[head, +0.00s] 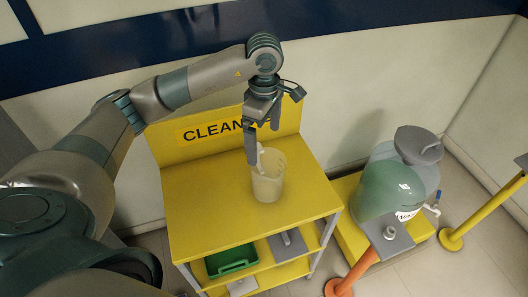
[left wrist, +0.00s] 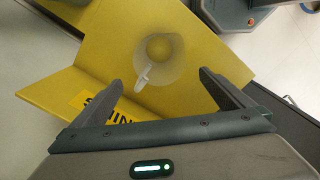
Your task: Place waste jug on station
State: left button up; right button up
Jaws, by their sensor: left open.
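A translucent pale jug (head: 268,182) stands upright on the top of the yellow cart (head: 200,205), near its right side. The cart has an upright back panel lettered "CLEAN", the rest hidden by my gripper. My left gripper (head: 262,146) is open, pointing down over the jug's handle side. In the left wrist view the jug (left wrist: 168,52) lies just ahead of my left gripper (left wrist: 160,77), with its white handle between the spread fingers. I cannot tell whether a finger touches it. My right gripper is out of view.
A green bin (head: 231,260) sits on the cart's lower shelf beside a grey item (head: 287,244). To the right, a large green-tinted container (head: 392,190) with a grey lid and a tap stands on a yellow base (head: 348,190). Orange and yellow posts stand nearby. A wall is behind.

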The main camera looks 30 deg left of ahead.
pick_arm(q)
jog(key=shift+r, duration=0.75)
